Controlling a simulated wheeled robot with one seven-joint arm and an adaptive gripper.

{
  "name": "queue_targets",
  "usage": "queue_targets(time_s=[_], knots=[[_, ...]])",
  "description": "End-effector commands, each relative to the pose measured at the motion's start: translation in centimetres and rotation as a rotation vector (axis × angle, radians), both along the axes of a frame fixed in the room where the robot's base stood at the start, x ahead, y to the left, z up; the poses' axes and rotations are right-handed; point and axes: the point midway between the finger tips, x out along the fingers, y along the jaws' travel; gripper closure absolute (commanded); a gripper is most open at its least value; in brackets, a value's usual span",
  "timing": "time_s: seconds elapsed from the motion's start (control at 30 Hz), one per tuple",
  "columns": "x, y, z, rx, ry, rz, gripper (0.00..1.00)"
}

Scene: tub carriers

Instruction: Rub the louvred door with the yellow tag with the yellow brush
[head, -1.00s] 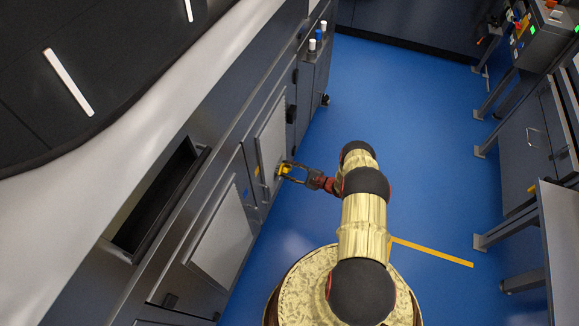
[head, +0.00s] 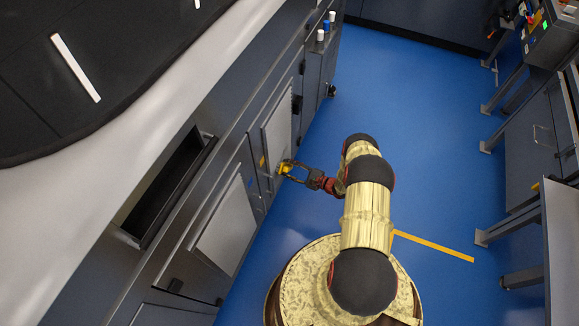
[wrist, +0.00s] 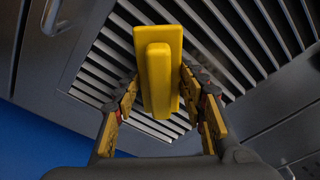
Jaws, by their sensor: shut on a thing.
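My gripper (wrist: 160,88) is shut on the yellow brush (wrist: 158,65), which sits upright between the two fingers in the wrist view. In the head view the brush (head: 285,166) is at the lower part of a louvred door (head: 278,128) in the left cabinet row. A small yellow-orange tag (head: 262,161) shows at that door's left side. In the wrist view the door's slats (wrist: 225,50) fill the space behind the brush. The brush is at or very close to the slats; I cannot tell whether it touches. Its far face is hidden.
A second louvred door (head: 228,228) is nearer on the same cabinet. Blue floor (head: 400,120) is clear to the right, with a yellow tape line (head: 432,246). Workbenches stand along the right edge.

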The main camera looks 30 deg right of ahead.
Motion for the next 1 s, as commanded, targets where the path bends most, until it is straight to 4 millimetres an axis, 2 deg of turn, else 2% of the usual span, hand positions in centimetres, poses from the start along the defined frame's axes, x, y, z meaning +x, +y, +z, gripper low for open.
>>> queue_targets(time_s=[0.37, 0.7, 1.0], knots=[[-1.5, 2.2, 0.1, 0.000, 0.000, 0.003, 0.79], [-1.6, 2.0, 1.8, -0.001, -0.002, 0.003, 0.79], [-0.8, 0.9, 1.6, -0.001, -0.003, 0.001, 0.79]])
